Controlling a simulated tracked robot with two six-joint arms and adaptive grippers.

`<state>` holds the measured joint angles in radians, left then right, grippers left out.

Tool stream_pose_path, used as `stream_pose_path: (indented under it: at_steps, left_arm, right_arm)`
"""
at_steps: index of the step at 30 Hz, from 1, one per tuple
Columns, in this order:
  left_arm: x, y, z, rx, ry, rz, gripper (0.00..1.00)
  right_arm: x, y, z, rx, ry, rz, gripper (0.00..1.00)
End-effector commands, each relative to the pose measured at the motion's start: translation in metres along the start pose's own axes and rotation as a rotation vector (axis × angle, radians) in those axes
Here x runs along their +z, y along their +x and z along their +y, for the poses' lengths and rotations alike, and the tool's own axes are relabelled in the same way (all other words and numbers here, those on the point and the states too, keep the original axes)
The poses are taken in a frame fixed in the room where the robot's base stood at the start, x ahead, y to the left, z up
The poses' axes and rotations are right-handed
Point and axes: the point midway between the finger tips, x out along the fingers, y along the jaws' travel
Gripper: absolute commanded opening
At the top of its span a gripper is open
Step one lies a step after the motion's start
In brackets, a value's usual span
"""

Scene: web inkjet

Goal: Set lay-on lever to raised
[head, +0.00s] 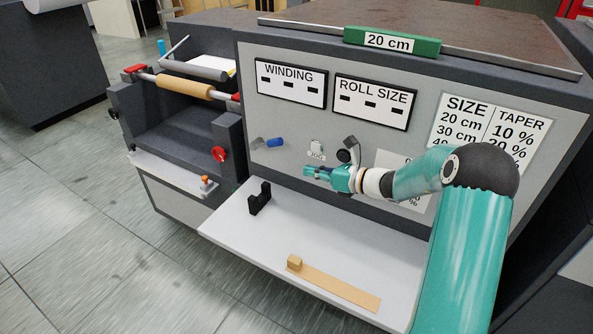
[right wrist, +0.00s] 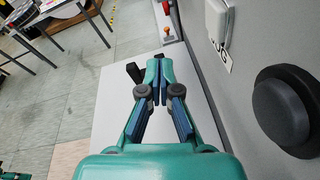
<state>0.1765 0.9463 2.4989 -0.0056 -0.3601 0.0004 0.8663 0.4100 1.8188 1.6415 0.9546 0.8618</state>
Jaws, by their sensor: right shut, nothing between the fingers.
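A lever with a blue grip (head: 275,142) sticks out sideways from a grey mount on the machine's front panel. A small orange-topped lever (head: 208,182) stands on the white ledge to the left, and it also shows in the right wrist view (right wrist: 168,32). No label tells which one is the lay-on lever. My right gripper (head: 308,172) is shut and empty in front of the panel, below the JOG switch and right of the blue-gripped lever, touching neither lever. It also shows in the right wrist view (right wrist: 161,92). My left gripper is out of view.
The JOG switch (head: 317,147) and a black round knob (right wrist: 290,110) protrude from the panel close to my right gripper. Below is a white shelf (head: 300,234) with a black bracket (head: 260,198) and a tan strip (head: 340,288). A roller unit (head: 186,87) stands left.

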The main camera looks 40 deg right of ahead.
Motion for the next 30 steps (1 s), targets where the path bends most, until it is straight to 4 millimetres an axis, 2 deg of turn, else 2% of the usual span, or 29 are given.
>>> stream_pose_path:
  at_steps: [3,8,16,20,23,25,26,27,29,30]
  left_arm:
    - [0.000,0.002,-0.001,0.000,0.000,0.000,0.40]
    - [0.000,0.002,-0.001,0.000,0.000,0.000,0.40]
    - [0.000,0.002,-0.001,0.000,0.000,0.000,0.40]
    - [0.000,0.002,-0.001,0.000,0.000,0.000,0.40]
    - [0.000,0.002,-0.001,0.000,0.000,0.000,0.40]
    - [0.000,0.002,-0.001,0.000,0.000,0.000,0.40]
    - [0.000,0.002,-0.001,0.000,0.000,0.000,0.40]
    - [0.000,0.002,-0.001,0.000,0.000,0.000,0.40]
    - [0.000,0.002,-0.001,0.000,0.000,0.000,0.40]
    - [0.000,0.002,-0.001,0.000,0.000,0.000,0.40]
  right_arm:
    - [0.000,-0.011,0.000,-0.002,-0.001,0.001,0.00]
    - [0.000,-0.015,0.001,0.002,0.000,0.001,0.00]
    - [0.000,-0.014,0.002,0.004,-0.001,0.001,0.00]
    - [0.002,0.000,0.017,0.040,-0.006,0.001,0.00]
    - [-0.009,0.032,0.050,0.128,0.007,0.017,0.00]
    - [-0.032,0.059,0.091,0.227,0.034,0.057,0.00]
    - [-0.046,0.068,0.112,0.279,0.040,0.088,0.00]
    - [-0.070,0.078,0.142,0.349,0.040,0.144,0.00]
    - [-0.112,0.085,0.187,0.455,0.018,0.254,0.00]
    - [-0.144,0.085,0.218,0.530,-0.020,0.337,0.00]
